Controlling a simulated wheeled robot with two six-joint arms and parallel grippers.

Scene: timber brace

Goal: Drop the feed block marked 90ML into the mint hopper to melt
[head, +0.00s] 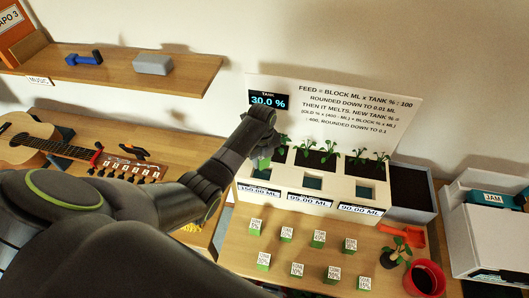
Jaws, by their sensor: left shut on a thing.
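My left gripper (261,143) reaches over the left end of a white planter station and is shut on a small green block (264,162), largely hidden by the hand. Its marking cannot be read. Several small blocks with white labelled tops and green sides stand on the table, such as one block (319,239) in the back row and another (297,269) in front. Their print is too small to read surely; I cannot pick out one marked 90ML. I cannot surely identify a mint hopper. The tank display (269,100) reads 30.0 %. My right gripper is not in view.
The white station (330,207) holds seedlings and front labels 150.00, 95.00 and 90.00 ML. A feed-rule board (350,105) stands behind. A dark-topped grey bin (411,190), red pot (425,278), potted plant (396,256) and white JAM machine (485,235) stand right. A guitar (30,140) lies left.

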